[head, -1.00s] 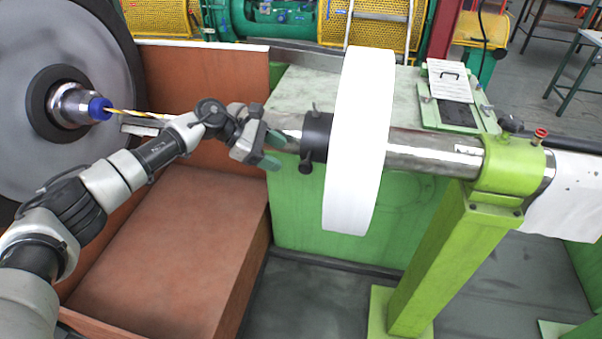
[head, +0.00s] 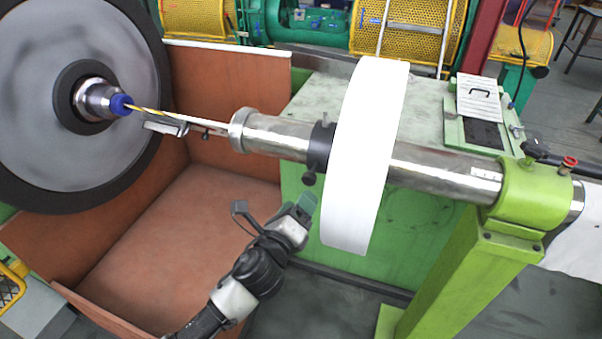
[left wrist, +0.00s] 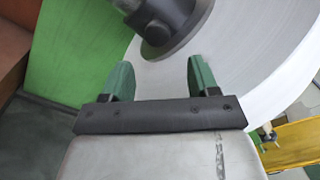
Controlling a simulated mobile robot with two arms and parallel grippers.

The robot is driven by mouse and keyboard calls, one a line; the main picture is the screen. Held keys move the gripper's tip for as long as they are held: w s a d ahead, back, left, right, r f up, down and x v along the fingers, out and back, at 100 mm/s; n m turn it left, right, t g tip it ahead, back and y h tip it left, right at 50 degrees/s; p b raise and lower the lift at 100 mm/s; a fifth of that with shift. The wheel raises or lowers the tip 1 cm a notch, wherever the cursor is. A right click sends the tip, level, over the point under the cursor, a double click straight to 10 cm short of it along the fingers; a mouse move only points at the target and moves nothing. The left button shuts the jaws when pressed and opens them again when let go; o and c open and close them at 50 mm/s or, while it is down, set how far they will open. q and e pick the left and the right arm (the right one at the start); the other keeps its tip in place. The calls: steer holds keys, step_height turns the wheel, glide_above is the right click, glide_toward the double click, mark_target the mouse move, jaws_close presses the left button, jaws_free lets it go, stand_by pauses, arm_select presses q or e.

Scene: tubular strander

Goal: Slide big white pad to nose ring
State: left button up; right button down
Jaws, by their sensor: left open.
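The big white pad (head: 366,155) is a wide disc around the horizontal steel shaft (head: 440,170), in the head view's middle. A black collar (head: 320,148) with knobs sits around the shaft against the pad's left face. A flanged steel ring, likely the nose ring (head: 240,130), is at the shaft's left end, apart from collar and pad. My left gripper (head: 274,206) is open and empty below the shaft, left of the pad's lower part. In the left wrist view its green-padded fingers (left wrist: 160,78) point at the pad (left wrist: 250,70) and collar (left wrist: 170,35). My right gripper is out of view.
A green post (head: 535,190) supports the shaft's right end. A grey reel (head: 60,150) with a blue-tipped hub stands left. Brown panels (head: 190,220) lie below the shaft, and a green cabinet (head: 300,100) stands behind. The shaft between nose ring and collar is bare.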

mark_target(308, 183)
arm_select(q)
steer(key=shift+n+y, duration=0.7)
steer(key=x, duration=0.3)
steer(key=p+x, duration=0.1)
steer(key=x, duration=0.4)
steer(key=shift+w+r, duration=0.4)
steer(key=shift+w, duration=0.05)
steer(key=shift+w+d, duration=0.15)
steer(key=shift+w, duration=0.35)
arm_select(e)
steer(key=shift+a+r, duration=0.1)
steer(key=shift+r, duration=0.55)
arm_select(q)
steer(key=shift+c, duration=0.2)
